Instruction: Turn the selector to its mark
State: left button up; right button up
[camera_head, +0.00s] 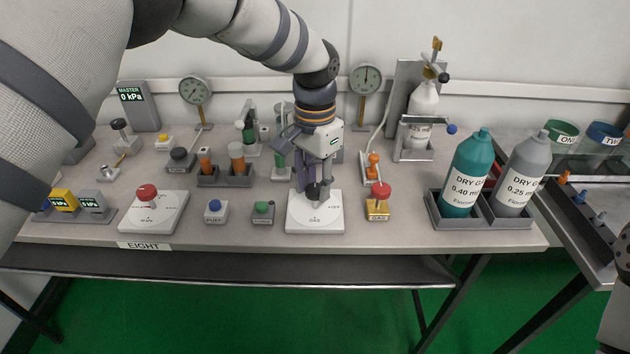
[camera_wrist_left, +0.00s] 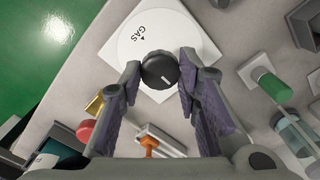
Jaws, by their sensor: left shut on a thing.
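The selector is a black knob (camera_wrist_left: 160,68) on a white plate (camera_wrist_left: 205,48) marked GAS with a small black triangle. In the head view the knob (camera_head: 318,191) stands on the same plate (camera_head: 326,214) at the front middle of the table. My left gripper (camera_head: 313,185) reaches down from above, its purple-padded fingers shut on the knob; in the wrist view they (camera_wrist_left: 162,72) close on both sides of it. A short white line on the knob's top lies on the side away from the triangle. My right gripper is not in view.
A red-knobbed dial (camera_head: 147,194), a blue button (camera_head: 215,210) and a green button (camera_head: 263,211) stand to the left. A red button on a yellow base (camera_head: 378,205) is close on the right. Teal (camera_head: 467,175) and grey (camera_head: 521,175) bottles stand farther right.

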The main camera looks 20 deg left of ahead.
aim_at(315, 188)
pick_arm(q)
jog(key=o, duration=1.2)
notch_tip(315, 188, up, 12)
jog(key=shift+f, duration=0.1)
